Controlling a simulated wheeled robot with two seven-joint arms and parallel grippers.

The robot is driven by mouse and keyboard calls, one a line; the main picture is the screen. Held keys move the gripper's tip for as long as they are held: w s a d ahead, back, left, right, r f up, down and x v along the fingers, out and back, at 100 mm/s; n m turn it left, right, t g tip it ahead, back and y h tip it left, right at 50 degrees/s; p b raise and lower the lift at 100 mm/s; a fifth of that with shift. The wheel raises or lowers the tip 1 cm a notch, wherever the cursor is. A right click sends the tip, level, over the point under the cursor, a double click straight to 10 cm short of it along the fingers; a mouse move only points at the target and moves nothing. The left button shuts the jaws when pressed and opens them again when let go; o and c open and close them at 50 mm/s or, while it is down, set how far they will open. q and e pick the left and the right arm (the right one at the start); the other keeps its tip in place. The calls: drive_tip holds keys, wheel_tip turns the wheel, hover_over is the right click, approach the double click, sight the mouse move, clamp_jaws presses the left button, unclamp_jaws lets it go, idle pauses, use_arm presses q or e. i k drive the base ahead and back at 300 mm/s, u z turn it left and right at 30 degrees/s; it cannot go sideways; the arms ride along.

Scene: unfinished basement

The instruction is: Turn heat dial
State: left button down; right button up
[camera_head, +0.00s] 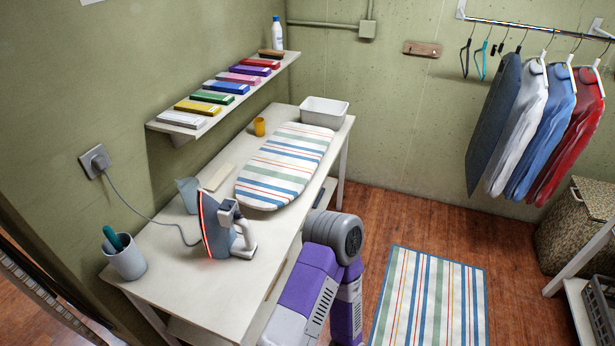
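The iron (218,232) stands on its heel near the front end of the white table (190,290). Its soleplate edge glows orange-red and faces left. Its grey-white handle side faces right. A grey cord runs from the iron to the wall socket (96,161). The heat dial cannot be made out at this size. A purple and grey link of one of my arms rises from the bottom middle, right of the table edge and apart from the iron. Neither gripper shows.
A cup with a teal-handled tool (125,257) stands at the table's near left corner. A pale blue cup (188,194) is behind the iron. A striped ironing board (287,165) and white bin (324,112) lie farther back. A striped rug (430,300) covers floor at right.

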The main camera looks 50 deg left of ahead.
sight(237, 214)
drive_tip(key=u, duration=0.55)
drive_tip(key=i, duration=1.2)
drive_tip(key=u, duration=1.15)
